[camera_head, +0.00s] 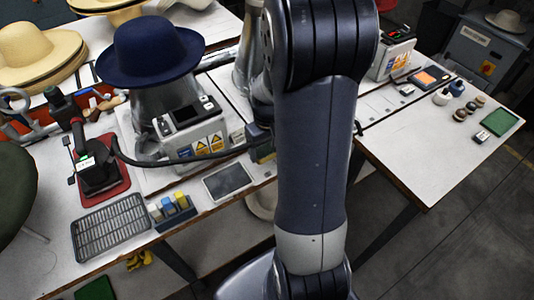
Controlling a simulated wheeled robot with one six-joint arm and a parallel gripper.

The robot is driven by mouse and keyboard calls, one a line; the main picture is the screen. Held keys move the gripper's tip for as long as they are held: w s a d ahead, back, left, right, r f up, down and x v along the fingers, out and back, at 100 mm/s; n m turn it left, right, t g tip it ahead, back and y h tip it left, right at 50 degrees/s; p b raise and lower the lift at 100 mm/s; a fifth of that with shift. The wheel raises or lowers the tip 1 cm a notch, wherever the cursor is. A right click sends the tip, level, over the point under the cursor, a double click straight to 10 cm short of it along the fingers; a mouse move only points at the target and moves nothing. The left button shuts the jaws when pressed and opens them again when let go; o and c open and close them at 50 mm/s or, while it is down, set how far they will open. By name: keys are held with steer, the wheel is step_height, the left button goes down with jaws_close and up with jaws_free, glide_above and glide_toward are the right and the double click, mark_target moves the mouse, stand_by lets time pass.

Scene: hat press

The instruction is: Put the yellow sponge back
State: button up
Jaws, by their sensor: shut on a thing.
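A small dark blue holder (176,217) stands near the front edge of the left table, with several small upright blocks in it. One of them, at the right end, is a yellow block (181,199); it is too small to tell if it is a sponge. Next to it are bluish and pale ones. My arm comes down through the middle of the picture and leaves at the bottom edge. My gripper is out of view, and so is anything in it.
A dark wire tray (110,227) and a flat grey pad (227,181) flank the holder. Behind stand a hat press with a navy hat (152,50) and an iron (97,169) on a red mat. A right table (425,150) has free room.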

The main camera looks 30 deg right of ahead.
mark_target(268, 154)
steer(key=shift+f, duration=1.5)
steer(key=shift+f, duration=0.2)
steer(key=o, duration=0.9)
steer(key=shift+r, duration=0.15)
step_height(268, 154, up, 12)
steer(key=shift+r+p, duration=0.1)
steer(key=shift+p, duration=0.25)
